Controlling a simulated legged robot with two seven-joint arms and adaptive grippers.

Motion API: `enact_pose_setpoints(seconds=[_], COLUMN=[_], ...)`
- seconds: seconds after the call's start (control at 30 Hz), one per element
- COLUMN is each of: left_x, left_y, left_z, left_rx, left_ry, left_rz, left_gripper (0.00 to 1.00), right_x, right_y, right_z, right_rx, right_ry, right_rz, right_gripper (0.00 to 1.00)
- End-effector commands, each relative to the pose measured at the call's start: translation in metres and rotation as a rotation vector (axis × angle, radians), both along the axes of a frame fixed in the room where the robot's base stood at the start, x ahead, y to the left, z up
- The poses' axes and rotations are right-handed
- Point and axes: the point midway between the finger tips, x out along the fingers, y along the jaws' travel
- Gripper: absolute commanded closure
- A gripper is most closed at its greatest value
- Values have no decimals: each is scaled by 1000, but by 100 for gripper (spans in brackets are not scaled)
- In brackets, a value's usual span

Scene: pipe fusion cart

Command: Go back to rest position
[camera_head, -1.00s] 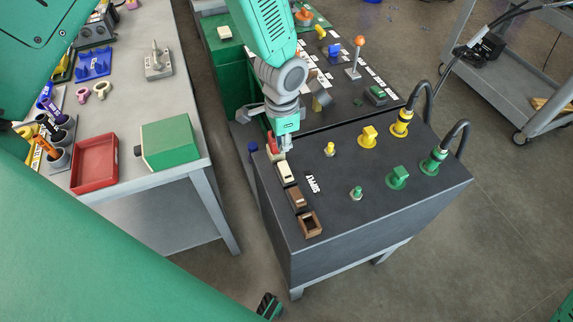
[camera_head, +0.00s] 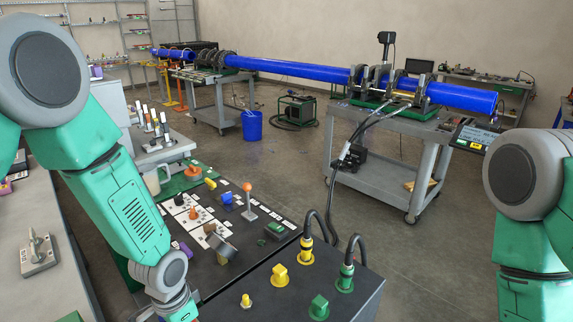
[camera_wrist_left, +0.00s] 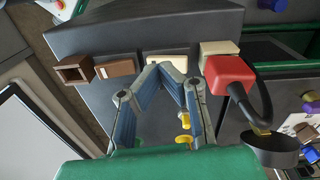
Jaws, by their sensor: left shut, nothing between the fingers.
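My left arm (camera_head: 125,205) reaches down from the left in the head view, its gripper cut off below the bottom edge. In the left wrist view my left gripper (camera_wrist_left: 163,72) is shut and empty, its fingertips by a cream switch (camera_wrist_left: 176,62) on the dark control panel (camera_wrist_left: 150,35). I cannot tell whether they touch it. A red switch (camera_wrist_left: 230,74) is just right of the fingers, and a brown switch (camera_wrist_left: 115,68) is to the left. My right arm (camera_head: 535,215) shows at the right edge of the head view; its gripper is out of view.
The panel carries yellow (camera_head: 280,275) and green (camera_head: 319,307) knobs and plugged cables (camera_head: 318,225). A grey bench (camera_head: 40,285) is at left. A grey cart (camera_head: 390,165) holds a blue pipe (camera_head: 460,97) behind. Open floor (camera_head: 455,255) lies between panel and right arm.

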Motion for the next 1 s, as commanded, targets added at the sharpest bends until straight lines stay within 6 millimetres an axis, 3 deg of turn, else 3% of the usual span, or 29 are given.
enact_pose_setpoints(seconds=[0.03,0.1,0.2,0.4,0.5,0.6,1.0], left_x=[-31,-71,-127,-218,-251,-238,-222], left_y=[4,9,21,51,65,61,54], left_z=[-21,-43,-63,-72,-71,-102,-188], left_rx=[-16,-36,-41,12,51,41,37], left_ry=[26,38,46,36,18,-1,-40], left_rz=[64,173,332,587,678,652,588], left_gripper=[100,100,100,100,100,100,100], right_x=[0,0,0,0,0,0,-1], right_y=[0,0,0,0,0,0,0], right_z=[0,0,0,0,-4,-34,-125], right_rx=[0,0,0,0,0,0,0], right_ry=[0,0,0,0,0,0,0], right_rz=[0,0,0,0,0,0,0], right_gripper=[100,100,100,100,100,100,100])
